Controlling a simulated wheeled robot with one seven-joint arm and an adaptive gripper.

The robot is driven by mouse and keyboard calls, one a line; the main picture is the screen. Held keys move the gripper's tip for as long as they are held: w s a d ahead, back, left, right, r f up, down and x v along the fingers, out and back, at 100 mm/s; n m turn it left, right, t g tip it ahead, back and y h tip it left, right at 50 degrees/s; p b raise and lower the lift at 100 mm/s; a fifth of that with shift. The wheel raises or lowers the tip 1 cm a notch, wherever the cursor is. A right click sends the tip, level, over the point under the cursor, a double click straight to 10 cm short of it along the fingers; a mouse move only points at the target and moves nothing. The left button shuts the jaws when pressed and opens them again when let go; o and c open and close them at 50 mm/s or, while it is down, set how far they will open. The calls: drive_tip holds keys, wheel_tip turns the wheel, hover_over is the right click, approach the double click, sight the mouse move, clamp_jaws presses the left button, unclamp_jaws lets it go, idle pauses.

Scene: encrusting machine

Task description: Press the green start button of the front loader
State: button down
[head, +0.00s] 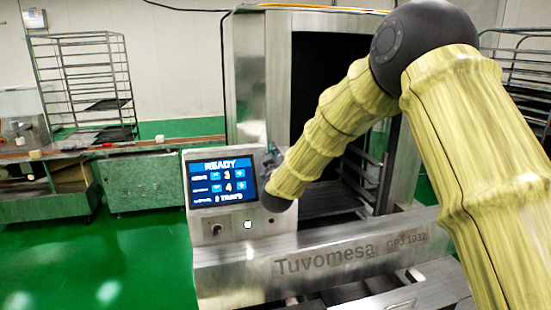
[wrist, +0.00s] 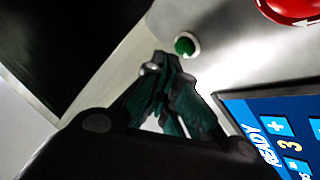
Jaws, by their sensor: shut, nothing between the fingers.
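The green start button (wrist: 186,45) shows in the wrist view as a small green dome in a pale ring on the grey metal panel. My gripper (wrist: 165,66) is shut and empty, its fingertips just beside and below the button in that picture. I cannot tell whether they touch the panel. In the head view my gripper (head: 270,157) is partly hidden behind my wrist, at the upper right corner of the screen. The front loader (head: 322,257), marked Tuvomesa, stands ahead. Its green button cannot be made out in the head view.
The loader's blue screen (head: 222,182) reads READY; it also shows in the wrist view (wrist: 272,130). A red button (wrist: 295,8) sits at the upper right there. A knob (head: 216,229) is below the screen. A rack (head: 85,80) stands at back left. Green floor is free at left.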

drive_tip(key=shift+w+f, duration=0.1)
drive_tip(key=shift+f, duration=0.05)
drive_tip(key=shift+w+a+f, duration=0.1)
drive_tip(key=shift+w, duration=0.1)
drive_tip(key=shift+w+a+f+b, duration=0.1)
drive_tip(key=shift+w+f+b, duration=0.15)
drive_tip(key=shift+b, duration=0.25)
idle(0.7)
drive_tip(key=shift+s+r, duration=0.1)
drive_tip(key=shift+r, duration=0.05)
idle(0.3)
drive_tip(key=shift+s+d+r, duration=0.2)
drive_tip(key=shift+s+r, duration=0.15)
drive_tip(key=shift+s, duration=0.15)
